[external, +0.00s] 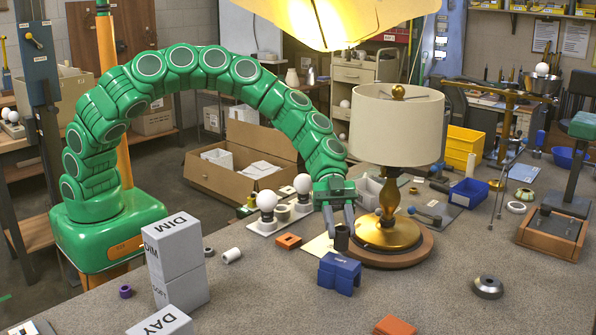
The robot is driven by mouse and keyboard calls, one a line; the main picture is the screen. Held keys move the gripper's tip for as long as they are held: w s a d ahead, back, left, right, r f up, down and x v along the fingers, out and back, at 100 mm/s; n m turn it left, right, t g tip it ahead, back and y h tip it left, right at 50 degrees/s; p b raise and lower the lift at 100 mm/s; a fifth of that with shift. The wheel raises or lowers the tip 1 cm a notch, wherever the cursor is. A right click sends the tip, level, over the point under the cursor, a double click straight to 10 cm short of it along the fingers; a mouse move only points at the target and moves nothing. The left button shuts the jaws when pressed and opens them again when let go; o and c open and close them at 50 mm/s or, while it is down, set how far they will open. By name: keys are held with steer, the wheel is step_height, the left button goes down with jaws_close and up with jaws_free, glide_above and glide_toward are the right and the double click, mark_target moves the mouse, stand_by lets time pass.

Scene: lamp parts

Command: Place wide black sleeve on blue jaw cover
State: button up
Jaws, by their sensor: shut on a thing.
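My green arm reaches over from the left, and my gripper (341,226) points down beside the lamp. Its grey fingers are shut on a short dark cylinder, the wide black sleeve (342,240). The blue jaw cover (340,274) is a blocky blue piece on the table, just below the sleeve in the picture. The sleeve appears apart from the jaw cover, slightly above or behind it; the exact gap is hard to tell.
A brass lamp (397,125) with a cream shade stands close right of my gripper. A round metal part (487,287) sits at right. The front middle table is mostly clear.

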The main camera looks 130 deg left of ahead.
mark_target(340, 238)
steer(key=shift+f, duration=1.5)
steer(key=shift+f, duration=0.15)
steer(key=o, duration=1)
steer(key=shift+r, duration=0.2)
steer(key=v, duration=1.2)
steer(key=shift+f, duration=0.1)
